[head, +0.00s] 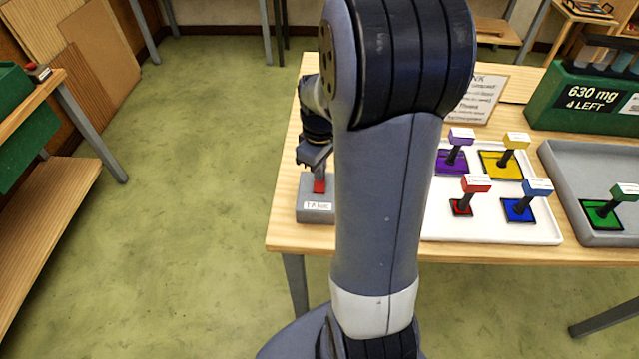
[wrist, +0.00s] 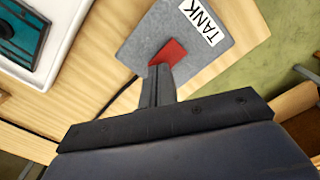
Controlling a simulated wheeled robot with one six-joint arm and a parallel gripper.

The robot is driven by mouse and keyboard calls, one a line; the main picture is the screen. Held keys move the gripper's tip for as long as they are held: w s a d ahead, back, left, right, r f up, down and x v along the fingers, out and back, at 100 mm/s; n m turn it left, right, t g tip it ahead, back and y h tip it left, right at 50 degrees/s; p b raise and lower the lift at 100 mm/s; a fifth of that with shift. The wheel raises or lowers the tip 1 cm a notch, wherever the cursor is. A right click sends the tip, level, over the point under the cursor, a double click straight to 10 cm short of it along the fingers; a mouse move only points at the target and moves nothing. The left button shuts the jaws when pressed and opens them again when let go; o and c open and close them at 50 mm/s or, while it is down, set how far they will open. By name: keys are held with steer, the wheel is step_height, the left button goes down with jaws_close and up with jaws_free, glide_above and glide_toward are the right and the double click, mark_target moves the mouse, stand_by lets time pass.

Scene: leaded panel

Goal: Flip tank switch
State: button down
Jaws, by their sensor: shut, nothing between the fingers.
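The tank switch is a grey box (head: 316,212) with a white TANK label and a red rocker (head: 319,187), at the table's left front corner in the head view. In the wrist view the grey box (wrist: 188,22) and red rocker (wrist: 170,52) show near the top. My gripper (head: 318,177) is shut and empty, pointing down. In the wrist view my gripper's fingertips (wrist: 160,68) are at the edge of the red rocker. They look to be at or just above it; I cannot tell if they touch. The fingers hide part of the rocker.
A white tray (head: 470,235) holds several coloured glass pieces with labelled handles. A grey tray (head: 575,185) with a green piece (head: 602,214) stands at right. A green box (head: 560,112) reading 630 mg and a paper sign (head: 482,98) stand behind. The table's left edge is close to the switch.

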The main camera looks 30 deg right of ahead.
steer(key=shift+f, duration=0.4)
steer(key=shift+r, duration=0.15)
step_height(320, 180, up, 7)
steer(key=p, duration=0.5)
stand_by(0.4)
steer(key=shift+f, duration=0.25)
steer(key=shift+f+b, duration=2.65)
steer(key=shift+f, duration=0.65)
